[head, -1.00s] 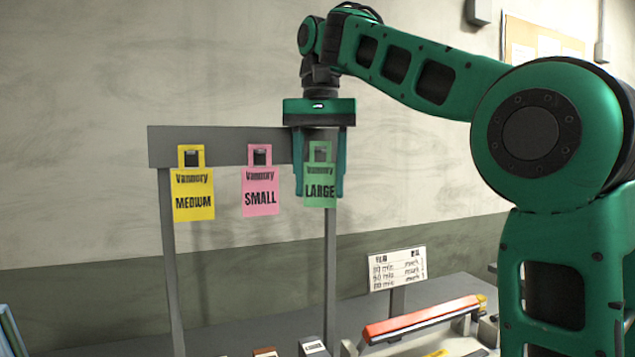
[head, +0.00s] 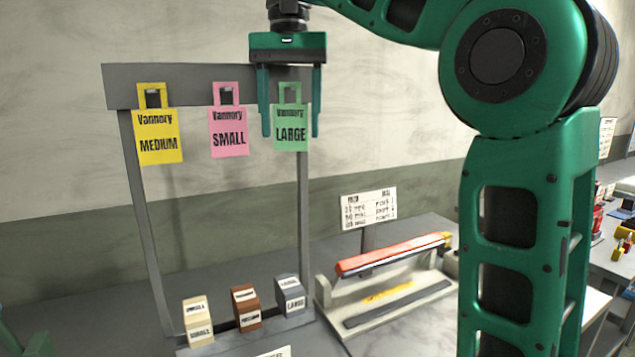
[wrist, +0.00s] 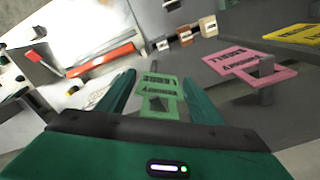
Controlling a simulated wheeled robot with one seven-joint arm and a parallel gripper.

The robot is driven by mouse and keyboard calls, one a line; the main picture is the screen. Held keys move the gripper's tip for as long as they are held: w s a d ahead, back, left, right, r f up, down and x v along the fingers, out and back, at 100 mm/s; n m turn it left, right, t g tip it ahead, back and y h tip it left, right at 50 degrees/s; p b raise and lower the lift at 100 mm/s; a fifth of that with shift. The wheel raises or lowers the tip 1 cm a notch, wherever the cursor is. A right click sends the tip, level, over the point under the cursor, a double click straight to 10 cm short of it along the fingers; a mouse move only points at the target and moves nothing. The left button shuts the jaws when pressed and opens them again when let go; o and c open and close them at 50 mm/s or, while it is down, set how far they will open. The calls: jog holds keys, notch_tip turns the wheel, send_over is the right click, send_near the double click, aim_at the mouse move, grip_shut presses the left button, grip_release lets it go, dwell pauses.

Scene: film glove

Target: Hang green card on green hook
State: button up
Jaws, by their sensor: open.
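The green card (head: 290,127), marked LARGE, hangs upright at the right end of a grey rack bar (head: 190,75), with the bar's hook through its handle opening. The colour of that hook cannot be told. My gripper (head: 289,134) is open, with one finger on each side of the green card, and a gap shows beside the card. In the wrist view the green card (wrist: 158,98) lies between the two spread fingers (wrist: 160,95). A pink card (head: 228,132) marked SMALL and a yellow card (head: 158,136) marked MEDIUM hang to its left.
Below the rack stand a cream block (head: 197,320), a brown block (head: 246,307) and a grey block (head: 290,294). A sealer with a red-orange bar (head: 392,255) and a small sign (head: 368,208) stand to the right on the table.

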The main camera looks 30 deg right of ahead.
jog(key=shift+w+f, duration=0.15)
jog(key=shift+f, duration=0.15)
